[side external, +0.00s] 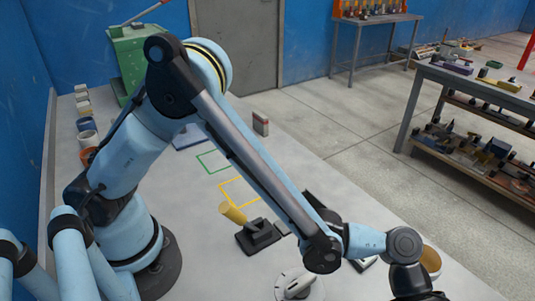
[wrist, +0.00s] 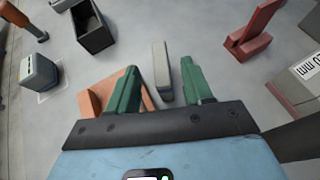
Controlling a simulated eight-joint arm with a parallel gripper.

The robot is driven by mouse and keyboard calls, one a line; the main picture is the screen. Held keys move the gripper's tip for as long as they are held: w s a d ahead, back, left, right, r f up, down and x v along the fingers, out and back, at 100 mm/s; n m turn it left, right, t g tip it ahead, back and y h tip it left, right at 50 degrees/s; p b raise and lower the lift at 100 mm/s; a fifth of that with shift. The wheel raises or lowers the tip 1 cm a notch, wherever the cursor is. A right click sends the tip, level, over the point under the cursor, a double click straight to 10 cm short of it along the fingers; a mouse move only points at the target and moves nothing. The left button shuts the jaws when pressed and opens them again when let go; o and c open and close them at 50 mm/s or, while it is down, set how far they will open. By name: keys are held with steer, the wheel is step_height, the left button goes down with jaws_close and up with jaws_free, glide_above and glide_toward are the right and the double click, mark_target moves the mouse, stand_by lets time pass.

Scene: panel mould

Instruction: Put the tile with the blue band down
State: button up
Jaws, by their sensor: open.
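My gripper (wrist: 159,66) shows two green fingers, spread apart with nothing held between them. A narrow grey-beige block (wrist: 161,72) lies beyond and between the fingertips. An orange piece (wrist: 92,103) lies partly hidden behind the left finger.
The wrist view shows a black open box (wrist: 92,30), a grey block (wrist: 38,73) on a white-marked spot, a red stand (wrist: 248,32) and a labelled box (wrist: 303,78).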

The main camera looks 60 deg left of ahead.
steer(key=w+a+r+m+t+y, duration=0.1)
steer(key=w+a+r+m+t, duration=0.15)
steer(key=a, duration=0.55)
steer(key=w+a+r+m+t+y, duration=0.2)
steer(key=w+a+r+t, duration=0.15)
steer(key=a, duration=0.55)
steer(key=w+a+r+m+t+y, duration=0.1)
steer(key=w+a+r+m+t, duration=0.15)
steer(key=a, duration=0.55)
steer(key=s+a+m+t+y, duration=0.3)
steer(key=a+m+y, duration=0.3)
steer(key=a, duration=1.3)
steer(key=shift+a+f+y, duration=0.3)
steer(key=shift+f+y, duration=0.05)
steer(key=shift+y, duration=0.15)
steer(key=shift+s+a+m, duration=0.1)
steer(key=shift+a+m, duration=0.2)
steer(key=shift+a, duration=0.1)
steer(key=c, duration=0.3)
